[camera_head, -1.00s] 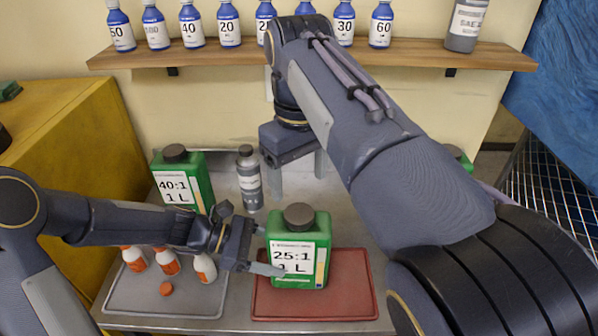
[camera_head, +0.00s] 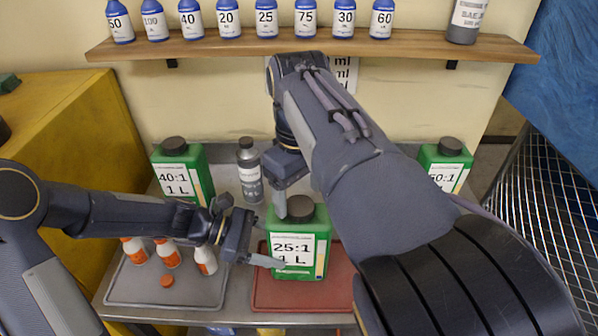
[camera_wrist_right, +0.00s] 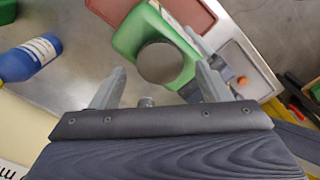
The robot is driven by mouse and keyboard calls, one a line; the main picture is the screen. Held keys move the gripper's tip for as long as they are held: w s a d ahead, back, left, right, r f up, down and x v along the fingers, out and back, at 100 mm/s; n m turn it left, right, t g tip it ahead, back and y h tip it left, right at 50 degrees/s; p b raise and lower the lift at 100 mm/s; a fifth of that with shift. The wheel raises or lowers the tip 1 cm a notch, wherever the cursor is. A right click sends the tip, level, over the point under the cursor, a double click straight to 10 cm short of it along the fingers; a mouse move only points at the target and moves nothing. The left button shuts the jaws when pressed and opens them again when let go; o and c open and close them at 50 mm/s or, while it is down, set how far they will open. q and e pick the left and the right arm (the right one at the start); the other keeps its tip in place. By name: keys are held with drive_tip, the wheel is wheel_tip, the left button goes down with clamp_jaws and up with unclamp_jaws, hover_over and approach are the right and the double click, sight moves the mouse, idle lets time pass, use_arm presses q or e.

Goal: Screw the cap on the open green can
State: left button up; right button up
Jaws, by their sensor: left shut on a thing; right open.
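The green 25:1 can (camera_head: 303,265) stands upright at the red tray, with a dark round cap (camera_head: 300,207) on its top; I cannot tell how tightly the cap sits. My left gripper (camera_head: 268,246) is shut on this can from its left side. My right gripper (camera_head: 290,198) is open and comes down from behind over the can's top; its far finger is hidden in the head view. In the right wrist view the cap (camera_wrist_right: 160,62) shows beyond and between the open fingers (camera_wrist_right: 160,86), with nothing held.
A green 40:1 can (camera_head: 183,170) and a grey bottle (camera_head: 249,172) stand behind left; a 50:1 can (camera_head: 446,163) stands behind right. The grey tray (camera_head: 150,292) holds small white bottles and an orange cap (camera_head: 167,281). Bottles line the shelf (camera_head: 220,46). The red tray (camera_head: 275,296) lies in front.

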drive_tip(key=shift+f, duration=1.2)
drive_tip(key=c, duration=1)
drive_tip(key=m, duration=0.4)
drive_tip(key=shift+m, duration=0.3)
drive_tip(key=shift+c, duration=0.3)
drive_tip(key=m, duration=0.7)
drive_tip(key=o, duration=1.2)
drive_tip(key=shift+c, duration=0.2)
wheel_tip(320, 180, up, 12)
